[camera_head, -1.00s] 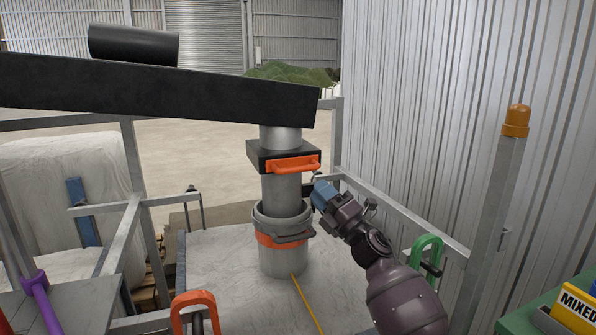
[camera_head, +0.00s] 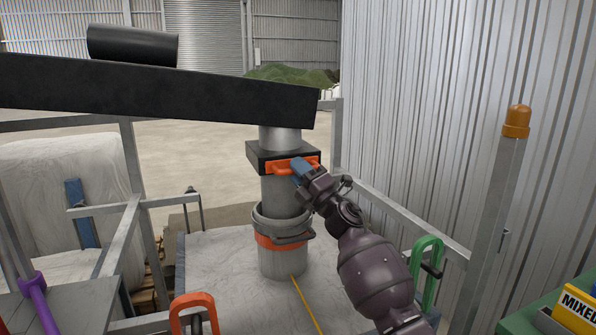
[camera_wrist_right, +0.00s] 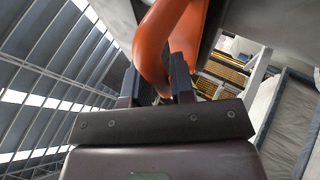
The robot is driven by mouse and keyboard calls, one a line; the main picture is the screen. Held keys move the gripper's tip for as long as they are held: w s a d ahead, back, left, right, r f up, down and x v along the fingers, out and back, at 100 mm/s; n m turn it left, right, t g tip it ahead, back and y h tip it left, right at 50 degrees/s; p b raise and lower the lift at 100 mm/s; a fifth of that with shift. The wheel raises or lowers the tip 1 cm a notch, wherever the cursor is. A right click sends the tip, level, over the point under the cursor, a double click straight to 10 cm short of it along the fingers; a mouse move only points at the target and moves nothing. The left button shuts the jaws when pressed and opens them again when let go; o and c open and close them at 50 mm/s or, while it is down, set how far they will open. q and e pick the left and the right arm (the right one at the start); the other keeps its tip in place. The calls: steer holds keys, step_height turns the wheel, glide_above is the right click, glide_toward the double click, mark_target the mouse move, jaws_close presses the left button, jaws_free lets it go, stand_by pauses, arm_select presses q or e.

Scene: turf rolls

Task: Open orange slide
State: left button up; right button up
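The orange slide handle (camera_head: 279,168) is on the front of a black slide-gate housing (camera_head: 256,153) on the grey vertical pipe (camera_head: 280,192). The slide sits in its housing. My right gripper (camera_head: 299,168) is at the right part of this handle and hides some of it. In the right wrist view, the orange handle (camera_wrist_right: 153,50) curves down between the two spread fingers of the right gripper (camera_wrist_right: 157,80). A dark gap shows beside the left finger, so I see no firm grip. My left gripper is not in view.
A grey collar with an orange band (camera_head: 277,243) circles the pipe lower down. A dark sloping chute (camera_head: 160,92) passes above. Metal rails (camera_head: 400,222), a green handle (camera_head: 428,262) and an orange-capped post (camera_head: 507,210) stand to the right.

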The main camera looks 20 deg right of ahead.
jaws_close()
steer(key=shift+s, duration=0.1)
steer(key=shift+s+r+p, duration=0.1)
steer(key=shift+s+p, duration=0.2)
arm_select(q)
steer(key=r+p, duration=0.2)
steer(key=p, duration=0.1)
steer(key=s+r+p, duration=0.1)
steer(key=p, duration=0.1)
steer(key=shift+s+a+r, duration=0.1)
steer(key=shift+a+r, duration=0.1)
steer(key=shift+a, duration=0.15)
arm_select(e)
steer(key=s, duration=1.1)
steer(key=shift+d, duration=0.2)
steer(key=shift+o, duration=0.6)
jaws_free()
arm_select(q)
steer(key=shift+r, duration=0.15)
